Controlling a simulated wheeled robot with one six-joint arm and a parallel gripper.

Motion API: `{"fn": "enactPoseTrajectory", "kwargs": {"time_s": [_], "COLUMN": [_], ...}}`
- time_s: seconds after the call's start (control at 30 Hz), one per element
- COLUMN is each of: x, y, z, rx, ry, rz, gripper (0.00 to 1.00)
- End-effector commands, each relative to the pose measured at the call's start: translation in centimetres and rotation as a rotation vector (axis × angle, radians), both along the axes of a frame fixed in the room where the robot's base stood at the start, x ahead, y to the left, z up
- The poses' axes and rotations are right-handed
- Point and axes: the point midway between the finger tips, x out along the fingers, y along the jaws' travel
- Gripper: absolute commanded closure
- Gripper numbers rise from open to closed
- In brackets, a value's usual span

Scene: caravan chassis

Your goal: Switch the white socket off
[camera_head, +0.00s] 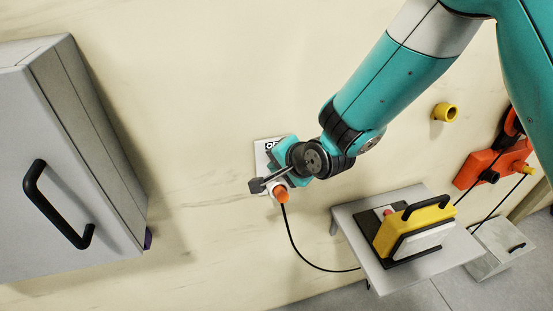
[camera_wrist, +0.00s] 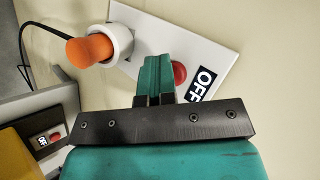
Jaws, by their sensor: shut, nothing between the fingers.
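The white socket (camera_wrist: 215,62) is a flat plate fixed to the wall. It carries a red button (camera_wrist: 179,73), a black OFF label (camera_wrist: 201,84) and a round outlet with an orange plug (camera_wrist: 90,49). In the head view the socket (camera_head: 261,158) is largely hidden behind my wrist, with the orange plug (camera_head: 281,195) at its lower end. My gripper (camera_wrist: 157,62) is shut and empty, its teal fingertips in front of the plate, between plug and label. They overlap the left edge of the red button; I cannot tell whether they touch it.
A grey cabinet (camera_head: 50,160) with a black handle stands out at left. At lower right, a grey shelf (camera_head: 352,228) holds a yellow device (camera_head: 415,228). A black cable (camera_head: 291,238) runs from the plug toward that shelf. A yellow pipe stub (camera_head: 445,112) and an orange device (camera_head: 485,168) are farther right.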

Motion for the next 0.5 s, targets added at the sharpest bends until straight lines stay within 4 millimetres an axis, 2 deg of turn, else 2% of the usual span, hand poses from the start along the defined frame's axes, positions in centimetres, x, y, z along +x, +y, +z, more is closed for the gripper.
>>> {"fn": "enactPoseTrajectory", "kwargs": {"time_s": [0.5], "x": [-0.64], "y": [-0.28], "z": [0.11], "rx": [0.001], "ry": [-0.004], "rz": [-0.002], "gripper": [1.0]}}
